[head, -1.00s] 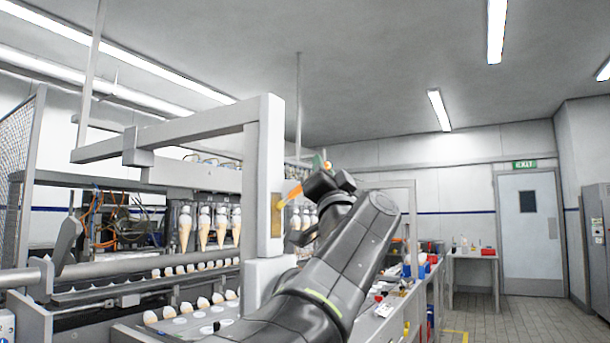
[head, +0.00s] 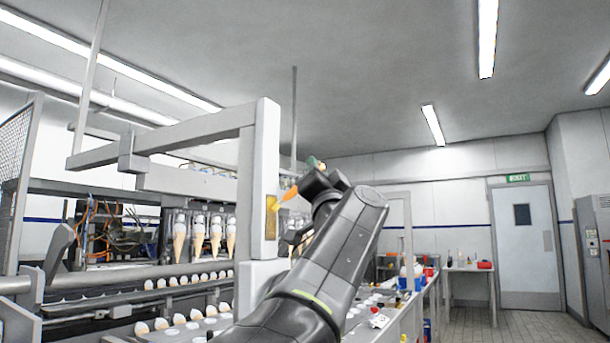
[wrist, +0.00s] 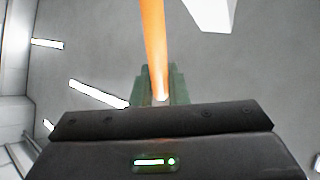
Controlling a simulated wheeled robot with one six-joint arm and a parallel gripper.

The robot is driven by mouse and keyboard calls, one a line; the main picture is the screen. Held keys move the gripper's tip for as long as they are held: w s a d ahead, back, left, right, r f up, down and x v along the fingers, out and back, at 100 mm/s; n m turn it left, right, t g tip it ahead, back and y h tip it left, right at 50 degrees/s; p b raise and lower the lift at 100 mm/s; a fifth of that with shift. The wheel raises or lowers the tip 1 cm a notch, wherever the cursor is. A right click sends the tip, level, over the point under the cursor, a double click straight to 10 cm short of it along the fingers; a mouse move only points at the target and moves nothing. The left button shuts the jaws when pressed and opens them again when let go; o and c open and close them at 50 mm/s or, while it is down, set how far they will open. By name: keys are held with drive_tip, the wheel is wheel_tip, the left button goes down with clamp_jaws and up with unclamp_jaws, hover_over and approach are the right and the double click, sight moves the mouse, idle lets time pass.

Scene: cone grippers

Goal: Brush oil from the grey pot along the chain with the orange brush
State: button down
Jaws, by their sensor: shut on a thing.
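My gripper (head: 314,166) is raised beside a white upright post (head: 266,130) in the head view. It is shut on the orange brush (head: 288,196), whose orange part points down and left toward the post. In the wrist view the brush (wrist: 154,45) is a long orange shaft. It stands between the green fingers (wrist: 160,88) of my gripper and runs up out of the picture. I cannot make out the bristles, nor tell whether the brush touches the post. I cannot pick out the grey pot or the chain in either view.
A yellow panel (head: 271,217) is set in the post. A bench (head: 400,310) with small items runs along the right. Floor is free near the door (head: 524,245).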

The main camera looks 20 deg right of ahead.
drive_tip(key=shift+f+b, duration=1.7)
drive_tip(key=shift+b, duration=0.5)
wheel_tip(320, 180, down, 3)
drive_tip(key=b, duration=0.4)
drive_tip(key=shift+r, duration=0.1)
drive_tip(key=s+d+b, duration=0.2)
drive_tip(key=s+d, duration=0.2)
drive_tip(key=shift+s, duration=0.3)
